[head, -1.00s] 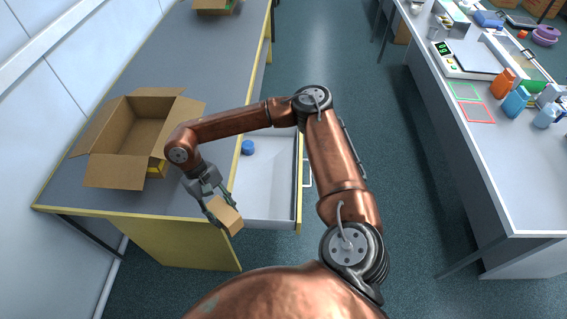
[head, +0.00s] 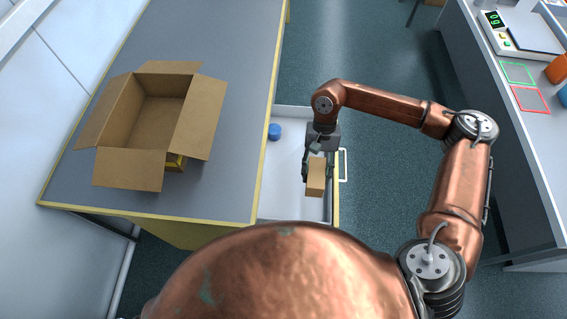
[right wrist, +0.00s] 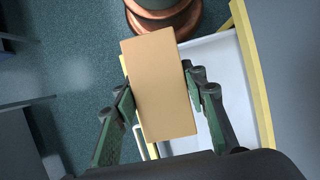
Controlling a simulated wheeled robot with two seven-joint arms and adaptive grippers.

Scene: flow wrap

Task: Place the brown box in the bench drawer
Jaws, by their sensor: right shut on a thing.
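The small brown box (head: 316,178) is held between the fingers of my right gripper (head: 318,168). In the head view it hangs over the right part of the open bench drawer (head: 285,180), near the drawer's front edge. In the right wrist view the box (right wrist: 160,85) sits upright between both fingers (right wrist: 160,112), with the white drawer floor (right wrist: 222,85) partly to its right. The drawer is pulled out from the grey bench and holds a blue round object (head: 274,131) at its far end. My left gripper is not in view.
A large open cardboard carton (head: 150,122) stands on the grey bench (head: 215,55) to the left. A second bench (head: 480,110) with a scale (head: 520,35) is at the right. Floor between the benches is clear.

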